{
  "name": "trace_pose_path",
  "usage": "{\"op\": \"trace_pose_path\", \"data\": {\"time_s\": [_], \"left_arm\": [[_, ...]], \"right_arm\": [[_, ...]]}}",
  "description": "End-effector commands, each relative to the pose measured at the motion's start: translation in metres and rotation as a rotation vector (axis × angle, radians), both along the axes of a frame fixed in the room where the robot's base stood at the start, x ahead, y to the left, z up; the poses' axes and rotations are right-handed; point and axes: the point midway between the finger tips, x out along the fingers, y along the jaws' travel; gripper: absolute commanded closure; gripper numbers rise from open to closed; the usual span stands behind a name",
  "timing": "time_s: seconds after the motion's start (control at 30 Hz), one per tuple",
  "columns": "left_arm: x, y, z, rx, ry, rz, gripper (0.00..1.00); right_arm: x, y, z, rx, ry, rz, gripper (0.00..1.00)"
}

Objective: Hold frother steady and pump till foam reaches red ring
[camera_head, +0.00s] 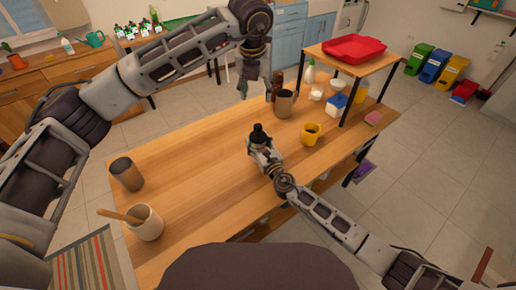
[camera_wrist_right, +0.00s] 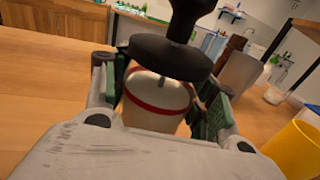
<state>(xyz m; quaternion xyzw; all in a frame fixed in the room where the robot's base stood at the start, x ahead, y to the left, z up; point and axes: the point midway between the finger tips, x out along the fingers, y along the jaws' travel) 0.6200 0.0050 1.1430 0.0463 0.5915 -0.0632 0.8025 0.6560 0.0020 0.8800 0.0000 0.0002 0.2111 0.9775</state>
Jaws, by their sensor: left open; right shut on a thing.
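The frother (camera_head: 258,134) stands upright near the middle of the wooden table, with its black knob on top. In the right wrist view the frother (camera_wrist_right: 155,102) has a cream body with a red ring around it, under a wide black lid and plunger. My right gripper (camera_wrist_right: 160,108) is shut on the frother, with green-padded fingers on both sides of its body. I cannot make out a foam level. My left gripper (camera_head: 246,84) is open and empty, raised near the table's far edge, well apart from the frother.
A yellow mug (camera_head: 310,135) stands right of the frother. A grey-brown mug (camera_head: 286,106) and dark brown mill (camera_head: 276,80) stand behind it. A brown cup (camera_head: 127,176) and spoon pot (camera_head: 148,226) stand at left. A raised shelf (camera_head: 388,60) holds a red tray (camera_head: 354,47). The table's left-middle is clear.

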Motion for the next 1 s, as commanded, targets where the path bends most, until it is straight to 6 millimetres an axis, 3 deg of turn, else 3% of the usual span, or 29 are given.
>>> {"op": "trace_pose_path", "data": {"time_s": [0.4,0.43,0.6,1.0], "left_arm": [[-0.0021,0.0004,0.0056,0.000,0.001,0.000,0.47],[-0.0021,0.0005,0.0055,0.000,0.001,0.000,0.47],[-0.0020,0.0004,0.0055,0.000,0.001,0.000,0.47],[-0.0019,0.0004,0.0054,0.000,0.001,0.000,0.47]], "right_arm": [[0.0000,-0.0001,0.0001,0.000,0.000,0.000,0.75],[0.0000,-0.0001,0.0001,0.000,0.000,0.000,0.39],[0.0000,-0.0001,0.0001,0.000,0.000,0.000,0.18],[-0.0006,-0.0003,-0.0001,0.000,0.000,0.000,0.17]]}}
